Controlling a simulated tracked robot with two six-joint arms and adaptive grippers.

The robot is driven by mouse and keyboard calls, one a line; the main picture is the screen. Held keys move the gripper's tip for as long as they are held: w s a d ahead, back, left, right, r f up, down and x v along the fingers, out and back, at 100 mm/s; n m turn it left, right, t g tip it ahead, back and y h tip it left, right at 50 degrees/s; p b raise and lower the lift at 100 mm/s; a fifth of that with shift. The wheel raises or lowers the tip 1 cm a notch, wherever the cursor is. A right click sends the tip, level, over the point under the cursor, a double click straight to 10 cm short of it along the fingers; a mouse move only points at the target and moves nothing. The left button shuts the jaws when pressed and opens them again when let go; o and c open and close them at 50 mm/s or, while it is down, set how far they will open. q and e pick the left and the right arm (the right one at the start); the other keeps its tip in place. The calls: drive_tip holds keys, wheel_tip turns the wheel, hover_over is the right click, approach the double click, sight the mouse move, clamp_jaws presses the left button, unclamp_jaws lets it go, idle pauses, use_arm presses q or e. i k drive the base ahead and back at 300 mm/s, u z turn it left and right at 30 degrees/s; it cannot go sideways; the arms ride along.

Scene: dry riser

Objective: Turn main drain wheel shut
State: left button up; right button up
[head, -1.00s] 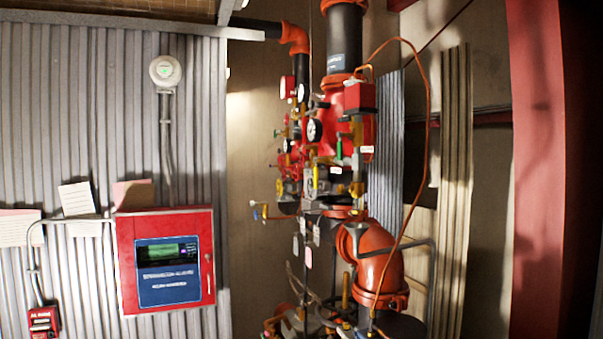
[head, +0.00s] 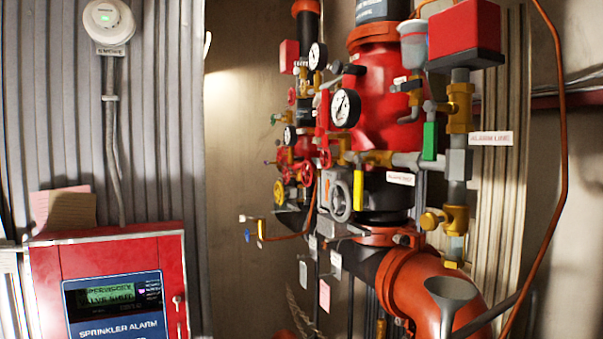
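The riser's red valve body (head: 385,95) stands right of centre in the head view, with gauges and small valves on its left side. A grey handwheel (head: 340,200) sits low on the trim, just left of a yellow lever (head: 358,190). A small red wheel (head: 307,173) and a yellow wheel (head: 280,192) are further left and behind. I cannot read which of these wheels is the main drain. Several hanging tags below them are too small to read. Neither of my grippers is in view.
A red alarm panel (head: 110,250) with a lit screen is on the corrugated wall at left, below a smoke detector (head: 108,20). A copper tube (head: 563,150) runs down the right side.

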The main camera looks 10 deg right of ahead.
sight(307, 173)
drive_tip(key=u, duration=0.1)
drive_tip(key=i, duration=0.95)
drive_tip(key=u, duration=0.15)
